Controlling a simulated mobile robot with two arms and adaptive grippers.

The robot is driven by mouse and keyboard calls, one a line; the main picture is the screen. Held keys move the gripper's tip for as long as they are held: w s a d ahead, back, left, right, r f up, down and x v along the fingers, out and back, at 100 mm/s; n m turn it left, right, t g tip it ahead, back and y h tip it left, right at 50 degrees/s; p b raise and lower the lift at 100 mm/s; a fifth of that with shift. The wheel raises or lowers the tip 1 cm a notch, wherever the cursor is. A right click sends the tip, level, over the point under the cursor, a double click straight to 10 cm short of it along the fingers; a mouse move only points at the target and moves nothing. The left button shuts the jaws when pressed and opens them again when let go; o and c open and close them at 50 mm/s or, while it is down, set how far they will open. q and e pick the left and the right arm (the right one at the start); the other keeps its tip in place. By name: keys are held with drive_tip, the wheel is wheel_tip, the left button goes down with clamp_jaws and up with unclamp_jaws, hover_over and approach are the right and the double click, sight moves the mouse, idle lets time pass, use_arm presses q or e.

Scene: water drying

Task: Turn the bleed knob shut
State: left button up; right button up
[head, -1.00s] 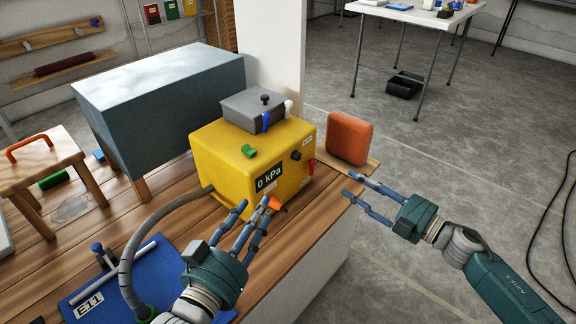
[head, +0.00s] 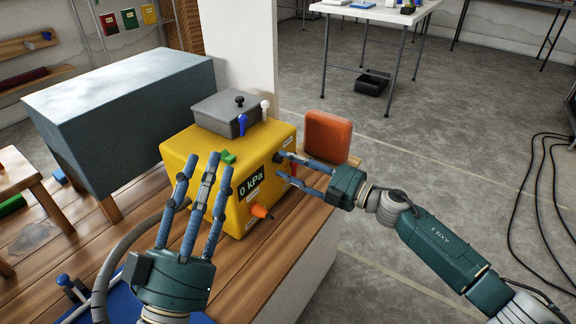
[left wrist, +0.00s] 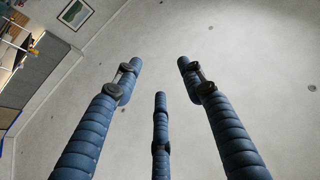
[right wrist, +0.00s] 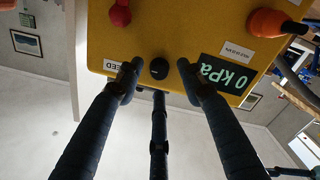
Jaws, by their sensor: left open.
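The yellow box (head: 180,147) with the 0 kPa display (head: 251,183) stands on the wooden bench. In the right wrist view, the black bleed knob (right wrist: 159,68) is on its yellow face, beside a partly covered label (right wrist: 115,66) ending in "EED". My right gripper (head: 290,165) is at the box's right face. In the right wrist view its fingers (right wrist: 158,75) are spread around the knob, with gaps showing; contact cannot be told. My left gripper (head: 207,163) is open and empty, fingers pointing up, in front of the box.
An orange knob (head: 261,211) and a red knob (right wrist: 120,14) are on the yellow box too. A grey box (head: 215,112) with small levers sits on top. An orange-red case (head: 326,137) stands behind my right gripper. A hose (head: 125,245) runs at the left.

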use_arm(q)
drive_tip(key=shift+s+r+t, duration=0.4)
drive_tip(key=shift+s+r, duration=0.05)
drive_tip(key=shift+r, duration=0.25)
use_arm(e)
drive_tip(key=shift+w+a, duration=0.3)
drive_tip(key=shift+a, duration=0.15)
drive_tip(key=c, duration=1)
clamp_jaws()
